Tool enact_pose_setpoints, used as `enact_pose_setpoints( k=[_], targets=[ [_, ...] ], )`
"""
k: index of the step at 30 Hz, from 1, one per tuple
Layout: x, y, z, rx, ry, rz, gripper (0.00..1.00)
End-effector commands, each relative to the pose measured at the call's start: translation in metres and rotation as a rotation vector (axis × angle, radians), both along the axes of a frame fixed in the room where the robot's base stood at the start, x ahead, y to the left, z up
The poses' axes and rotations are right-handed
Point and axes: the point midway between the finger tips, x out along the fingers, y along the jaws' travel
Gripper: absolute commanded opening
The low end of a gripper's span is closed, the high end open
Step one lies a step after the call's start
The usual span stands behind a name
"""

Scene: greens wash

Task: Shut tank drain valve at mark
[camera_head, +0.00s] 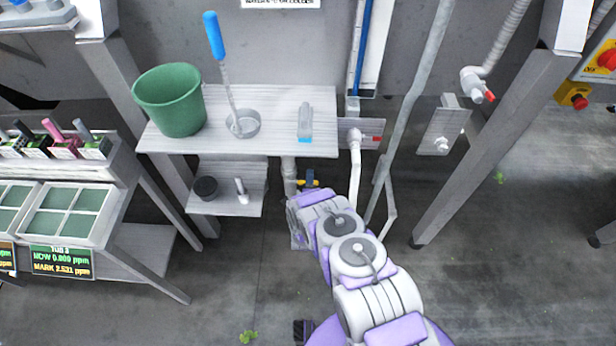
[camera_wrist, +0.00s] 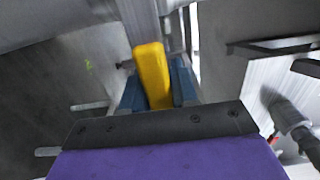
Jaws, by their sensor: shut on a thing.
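The yellow drain valve handle (camera_wrist: 152,72) stands between the blue-grey fingers of my gripper (camera_wrist: 156,92) in the wrist view. The jaws are shut on it. In the head view, the gripper (camera_head: 309,183) is at the pipe below the shelf, where a little yellow and blue shows. My purple and white arm hides most of the valve body there. A screen (camera_head: 62,262) on the tub at left seems to read NOW 0.809 ppm and MARK 2.531 ppm.
A white shelf (camera_head: 255,97) above the valve holds a green bucket (camera_head: 172,100), a metal pan with a blue-handled tool, and a clear bottle. A lower shelf (camera_head: 222,206) stands left of the gripper. Grey pipes (camera_head: 410,100) run close on the right. Open floor lies in front.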

Motion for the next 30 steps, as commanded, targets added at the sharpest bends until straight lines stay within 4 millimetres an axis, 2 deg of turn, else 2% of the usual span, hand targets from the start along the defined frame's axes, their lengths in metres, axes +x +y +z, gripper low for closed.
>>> enact_pose_setpoints(
  k=[6, 7, 13, 23, 26, 30],
  targets=[
    [-0.001, 0.003, -0.003, 0.005, 0.008, 0.011, 0.00],
    [-0.001, 0.003, -0.003, 0.005, 0.008, 0.012, 0.29],
    [-0.001, 0.006, -0.002, 0.002, 0.006, 0.013, 0.48],
    [-0.006, 0.007, -0.001, 0.001, 0.006, 0.014, 0.49],
    [-0.017, 0.006, -0.002, 0.003, 0.010, 0.015, 0.49],
    [-0.043, 0.006, -0.001, 0.002, 0.011, 0.014, 0.49]
  ],
)
